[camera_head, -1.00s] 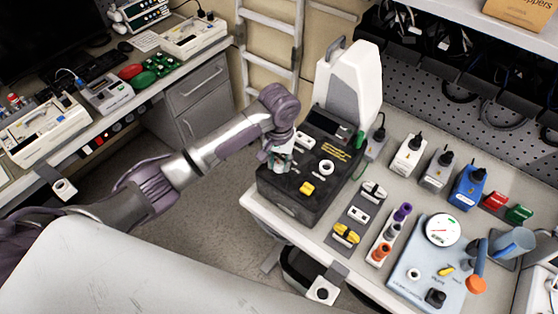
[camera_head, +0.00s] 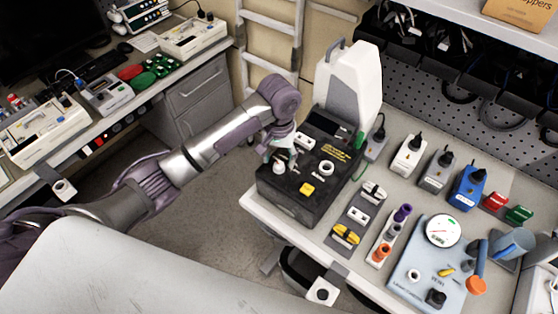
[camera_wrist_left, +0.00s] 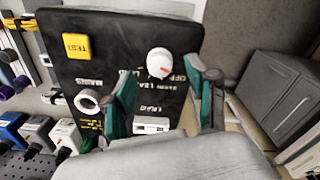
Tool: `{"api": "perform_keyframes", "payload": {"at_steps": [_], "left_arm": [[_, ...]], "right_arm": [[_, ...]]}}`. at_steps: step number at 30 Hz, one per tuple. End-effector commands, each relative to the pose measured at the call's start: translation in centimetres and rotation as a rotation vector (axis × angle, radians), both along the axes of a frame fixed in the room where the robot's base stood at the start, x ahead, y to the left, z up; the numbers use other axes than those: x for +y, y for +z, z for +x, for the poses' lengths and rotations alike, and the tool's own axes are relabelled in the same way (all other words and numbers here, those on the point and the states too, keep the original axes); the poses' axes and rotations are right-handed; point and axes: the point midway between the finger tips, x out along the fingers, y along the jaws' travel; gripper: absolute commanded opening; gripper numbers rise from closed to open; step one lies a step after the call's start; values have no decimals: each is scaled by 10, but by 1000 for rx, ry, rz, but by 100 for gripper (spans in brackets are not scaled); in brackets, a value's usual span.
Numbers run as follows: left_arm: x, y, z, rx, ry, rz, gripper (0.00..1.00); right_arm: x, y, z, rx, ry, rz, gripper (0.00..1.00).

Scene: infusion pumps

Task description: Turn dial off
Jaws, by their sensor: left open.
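The dial is a white round knob (camera_wrist_left: 159,61) with an orange mark, on the black panel of the test box (camera_head: 299,209). In the left wrist view the mark lies on the side facing the printed label with "OFF". In the head view the knob (camera_head: 279,168) shows at the panel's left edge, just below my left gripper (camera_head: 284,156). My left gripper is open, its two green fingers (camera_wrist_left: 161,80) apart on either side of the knob in the wrist view. I cannot tell whether they touch it. My right gripper is not in view.
A yellow TEST button (camera_head: 307,189), a white ring socket (camera_head: 326,167) and a white connector (camera_head: 304,141) share the panel. A tall white case (camera_head: 357,72) stands behind. Connectors (camera_head: 347,232) lie to the right. Open floor (camera_head: 222,200) lies left of the table.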

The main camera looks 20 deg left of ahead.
Motion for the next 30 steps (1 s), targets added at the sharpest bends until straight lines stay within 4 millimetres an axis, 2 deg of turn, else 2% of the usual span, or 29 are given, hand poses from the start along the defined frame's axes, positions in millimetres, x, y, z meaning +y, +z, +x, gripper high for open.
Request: {"api": "perform_keyframes", "payload": {"at_steps": [6,13,18,30], "left_arm": [[-1,49,1,-4,-2,-2,58],[1,86,2,-5,-2,1,58],[0,95,0,0,-1,1,58],[0,95,0,1,-1,0,58]], "right_arm": [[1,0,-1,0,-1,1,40],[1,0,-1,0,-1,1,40],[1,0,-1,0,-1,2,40],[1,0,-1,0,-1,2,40]]}}
